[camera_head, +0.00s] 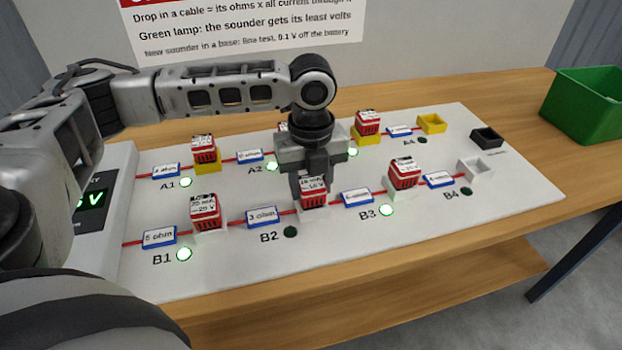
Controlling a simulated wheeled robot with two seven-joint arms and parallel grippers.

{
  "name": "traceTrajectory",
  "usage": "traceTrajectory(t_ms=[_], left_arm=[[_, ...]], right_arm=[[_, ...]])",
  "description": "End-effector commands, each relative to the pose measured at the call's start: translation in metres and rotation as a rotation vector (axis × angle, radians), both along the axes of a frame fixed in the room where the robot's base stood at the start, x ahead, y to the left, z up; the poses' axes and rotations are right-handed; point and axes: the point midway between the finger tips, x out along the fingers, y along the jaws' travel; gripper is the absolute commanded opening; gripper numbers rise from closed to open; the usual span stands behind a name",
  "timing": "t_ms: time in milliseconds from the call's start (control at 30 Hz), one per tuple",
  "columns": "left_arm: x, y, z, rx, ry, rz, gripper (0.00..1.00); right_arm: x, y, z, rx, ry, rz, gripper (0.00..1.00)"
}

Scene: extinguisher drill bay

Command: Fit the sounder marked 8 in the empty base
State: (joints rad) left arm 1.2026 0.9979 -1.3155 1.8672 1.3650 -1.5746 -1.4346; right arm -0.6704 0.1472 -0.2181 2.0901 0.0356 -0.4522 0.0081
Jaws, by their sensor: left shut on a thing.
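My left gripper (312,180) comes down from above and is shut on a red sounder (313,198) with a white top label in row B, near B2. The sounder is at or just above its base; I cannot tell which. Other red sounders stand near B1 (205,216), near B3 (404,178), near A1 (204,152) and at the back (368,125); another is mostly hidden behind my gripper. Their small labels are too blurred to find an 8. Open empty bases show: yellow by A4 (432,125), white by B4 (474,170) and black at the right (487,138). My right gripper is out of view.
Blue-edged ohm blocks (262,217) and red cables join the bases on the white board (500,210). Lamps at B2 (291,232), B4 and A4 are dark; the others seen glow green. A meter (92,199) is at left, a green bin (585,103) at right.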

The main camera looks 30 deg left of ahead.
Motion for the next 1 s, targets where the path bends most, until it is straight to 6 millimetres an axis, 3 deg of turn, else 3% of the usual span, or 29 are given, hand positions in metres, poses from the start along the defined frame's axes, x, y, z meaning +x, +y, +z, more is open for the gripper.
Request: traceTrajectory(t_ms=[267, 300, 367, 567, 600, 633, 1000], left_arm=[[0.0003, -0.0001, -0.0015, -0.001, -0.001, 0.0, 0.16], [0.0003, -0.0001, -0.0015, -0.001, -0.001, 0.0, 0.53], [0.0002, -0.0001, -0.0015, -0.001, -0.001, 0.0, 0.67], [0.0001, -0.0001, -0.0015, -0.001, -0.001, 0.0, 0.67], [-0.0001, -0.0001, -0.0019, 0.0, 0.0, 0.0, 0.78], [-0.0001, -0.0001, -0.0019, 0.0, 0.0, 0.0, 0.81], [-0.0001, 0.0, 0.0032, 0.0, 0.0, 0.0, 0.81]], right_arm=[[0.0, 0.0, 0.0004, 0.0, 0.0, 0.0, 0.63], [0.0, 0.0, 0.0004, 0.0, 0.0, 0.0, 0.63], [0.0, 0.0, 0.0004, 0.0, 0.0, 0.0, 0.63], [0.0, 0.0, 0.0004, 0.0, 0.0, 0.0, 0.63], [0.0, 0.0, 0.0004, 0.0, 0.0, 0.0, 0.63], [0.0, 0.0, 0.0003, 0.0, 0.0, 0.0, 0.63], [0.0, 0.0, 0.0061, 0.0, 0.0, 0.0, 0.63]])
